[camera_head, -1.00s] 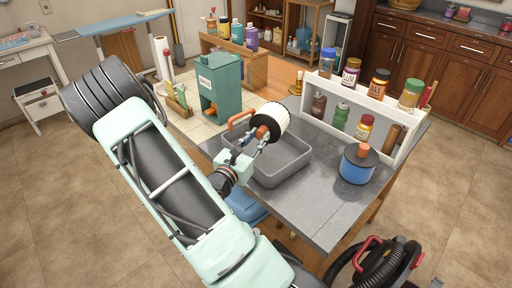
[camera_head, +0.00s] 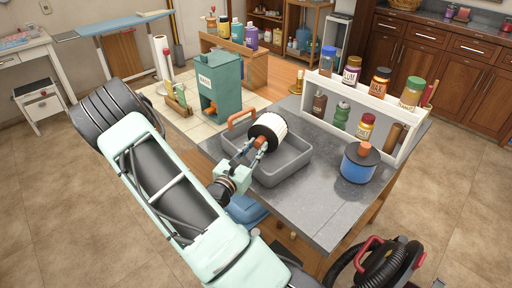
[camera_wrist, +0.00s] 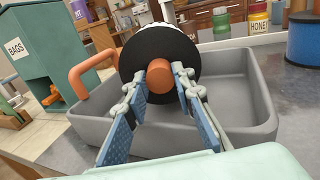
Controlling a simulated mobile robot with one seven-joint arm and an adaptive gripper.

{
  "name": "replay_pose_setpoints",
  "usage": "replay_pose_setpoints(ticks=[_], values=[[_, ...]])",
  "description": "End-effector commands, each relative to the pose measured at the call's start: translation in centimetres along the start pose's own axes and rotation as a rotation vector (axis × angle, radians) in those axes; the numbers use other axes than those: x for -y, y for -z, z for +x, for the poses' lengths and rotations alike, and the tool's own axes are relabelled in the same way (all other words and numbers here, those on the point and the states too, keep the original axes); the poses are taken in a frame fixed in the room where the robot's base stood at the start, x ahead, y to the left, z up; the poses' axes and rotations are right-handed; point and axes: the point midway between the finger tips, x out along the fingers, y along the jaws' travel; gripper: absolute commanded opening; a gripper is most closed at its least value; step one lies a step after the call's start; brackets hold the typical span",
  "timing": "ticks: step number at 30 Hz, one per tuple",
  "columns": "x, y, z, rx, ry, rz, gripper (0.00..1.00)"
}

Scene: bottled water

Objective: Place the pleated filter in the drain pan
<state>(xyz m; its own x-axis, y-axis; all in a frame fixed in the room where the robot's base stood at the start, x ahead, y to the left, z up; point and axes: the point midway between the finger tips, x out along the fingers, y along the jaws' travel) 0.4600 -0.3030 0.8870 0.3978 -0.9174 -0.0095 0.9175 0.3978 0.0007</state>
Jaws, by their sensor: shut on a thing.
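The pleated filter (camera_head: 271,127) is a white pleated cylinder with a black end cap and an orange knob; the knob (camera_wrist: 184,74) faces me in the wrist view. My gripper (camera_head: 254,146) is shut on the orange knob, with one finger on each side, as the wrist view (camera_wrist: 172,80) shows. The filter is over the grey drain pan (camera_head: 289,171), lying tilted on its side. The pan, also in the wrist view (camera_wrist: 252,128), has an orange handle at its left. I cannot tell whether the filter touches the pan's floor.
A blue canister with a dark lid (camera_head: 358,166) stands right of the pan. A white rack (camera_head: 350,92) with several bottles stands behind. A green bags dispenser (camera_head: 220,83) stands at the back left. The counter's front right is bare.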

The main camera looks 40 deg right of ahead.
Motion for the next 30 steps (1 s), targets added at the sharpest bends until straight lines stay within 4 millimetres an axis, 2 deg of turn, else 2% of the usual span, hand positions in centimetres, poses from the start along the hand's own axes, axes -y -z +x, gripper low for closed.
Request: replay_pose_setpoints(ticks=[3, 4, 8, 17, 22, 24, 30], values=[[0.0, 0.0, 0.0, 0.001, 0.0, 0.0, 0.0], [0.0, 0.1, 0.0, 0.0, 0.0, 0.0, 0.27], [0.0, 0.0, 0.0, 0.0, 0.0, 0.0, 0.41], [0.0, -0.1, 0.0, 0.0, 0.0, 0.001, 0.41], [0.0, -1.6, 0.0, 0.0, 0.001, 0.002, 0.41], [-0.2, -1.1, -1.5, -0.003, -0.004, 0.0, 0.41], [-0.2, -1.1, -6.2, -0.002, -0.006, -0.001, 0.41]])
